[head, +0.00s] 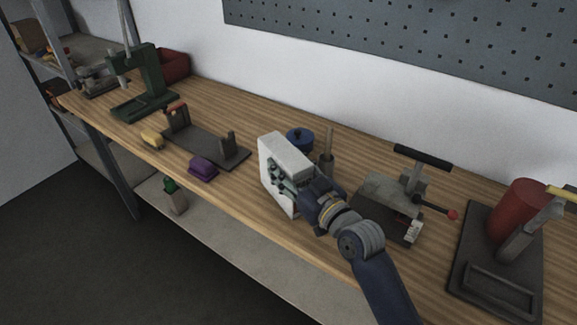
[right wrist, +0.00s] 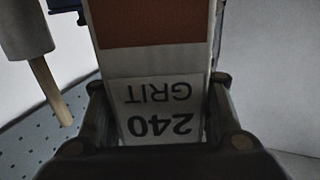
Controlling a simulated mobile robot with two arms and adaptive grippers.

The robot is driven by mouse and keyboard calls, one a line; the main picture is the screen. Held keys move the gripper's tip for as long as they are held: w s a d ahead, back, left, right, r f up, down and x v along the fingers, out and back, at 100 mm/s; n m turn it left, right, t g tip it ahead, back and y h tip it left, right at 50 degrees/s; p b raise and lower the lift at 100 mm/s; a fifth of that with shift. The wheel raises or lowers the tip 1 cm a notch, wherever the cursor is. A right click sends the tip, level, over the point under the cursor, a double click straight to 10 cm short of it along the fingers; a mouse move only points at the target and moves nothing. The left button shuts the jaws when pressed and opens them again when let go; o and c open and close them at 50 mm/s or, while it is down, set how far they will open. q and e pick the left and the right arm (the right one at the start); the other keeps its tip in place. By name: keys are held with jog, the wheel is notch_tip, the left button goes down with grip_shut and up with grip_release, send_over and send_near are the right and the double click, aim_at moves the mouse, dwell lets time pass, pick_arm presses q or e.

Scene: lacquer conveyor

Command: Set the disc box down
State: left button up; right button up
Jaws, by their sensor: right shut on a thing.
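The disc box (head: 268,170) is a white box standing upright on its narrow side near the middle of the workbench (head: 235,208) in the head view. My right gripper (head: 284,184) is shut on it from the right. In the right wrist view the box (right wrist: 125,66) shows "240 GRIT" upside down and an orange-brown band, between the two fingers of the gripper (right wrist: 158,95). Whether its lower edge touches the bench or hangs above it, I cannot tell. My left gripper is not in view.
Behind the box stand a blue round object (head: 299,137) and a post (head: 327,148). A toggle clamp (head: 390,190) and a red cylinder (head: 517,207) are to the right. A dark fixture (head: 205,144), a purple block (head: 202,168) and a green press (head: 150,72) are left.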

jog(key=shift+f, duration=0.1)
jog(key=o, duration=1.3)
jog(key=shift+c, duration=0.2)
jog(key=shift+r, duration=0.25)
jog(key=b+v, duration=0.1)
jog(key=v, duration=1.1)
jog(key=shift+s+f, duration=0.1)
jog(key=shift+f, duration=0.1)
